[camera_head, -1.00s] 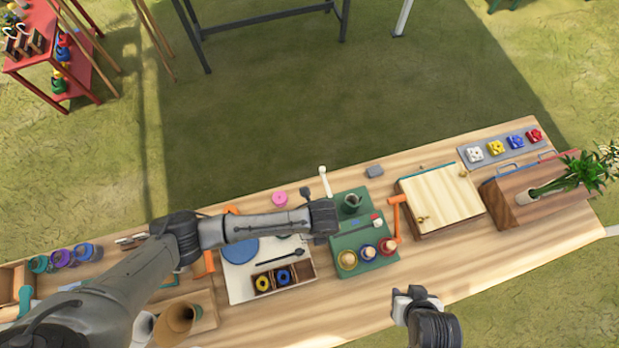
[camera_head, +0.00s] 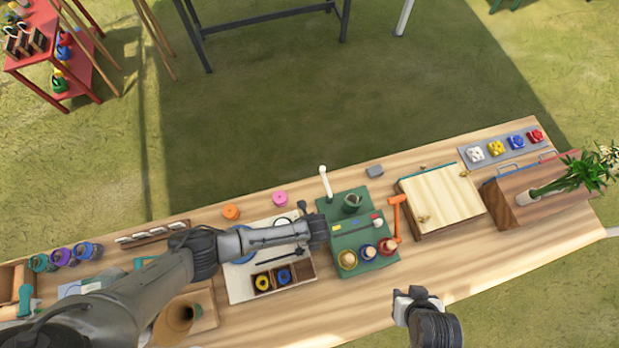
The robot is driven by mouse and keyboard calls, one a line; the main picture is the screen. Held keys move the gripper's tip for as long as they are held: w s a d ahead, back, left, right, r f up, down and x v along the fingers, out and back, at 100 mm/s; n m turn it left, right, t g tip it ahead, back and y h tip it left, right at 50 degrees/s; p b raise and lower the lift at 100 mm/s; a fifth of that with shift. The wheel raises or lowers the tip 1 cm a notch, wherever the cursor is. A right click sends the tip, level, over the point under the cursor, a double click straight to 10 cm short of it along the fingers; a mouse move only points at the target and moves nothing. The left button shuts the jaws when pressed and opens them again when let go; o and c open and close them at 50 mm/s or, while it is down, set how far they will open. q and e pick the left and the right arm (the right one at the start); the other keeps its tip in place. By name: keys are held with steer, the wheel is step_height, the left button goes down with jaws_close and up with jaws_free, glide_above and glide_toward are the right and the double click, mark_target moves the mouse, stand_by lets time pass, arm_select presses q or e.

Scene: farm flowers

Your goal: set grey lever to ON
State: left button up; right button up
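No lever marked grey or ON is clear to me. A pale, whitish upright handle (camera_head: 325,183) stands at the table's back edge, behind the green board (camera_head: 345,212); its labels are too small to read. My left arm reaches in from the left. Its gripper (camera_head: 314,222) is over the gap between the white tray and the green board, in front of the pale handle and apart from it. Its fingers are too small to tell open from shut. My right gripper (camera_head: 416,296) is at the table's front edge, away from the handle; its finger opening is unclear.
The white tray (camera_head: 240,288) holds a compartment box and a dark utensil.

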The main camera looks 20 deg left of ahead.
arm_select(q)
steer(key=shift+f, duration=0.15)
steer(key=shift+c, duration=0.5)
jaws_close()
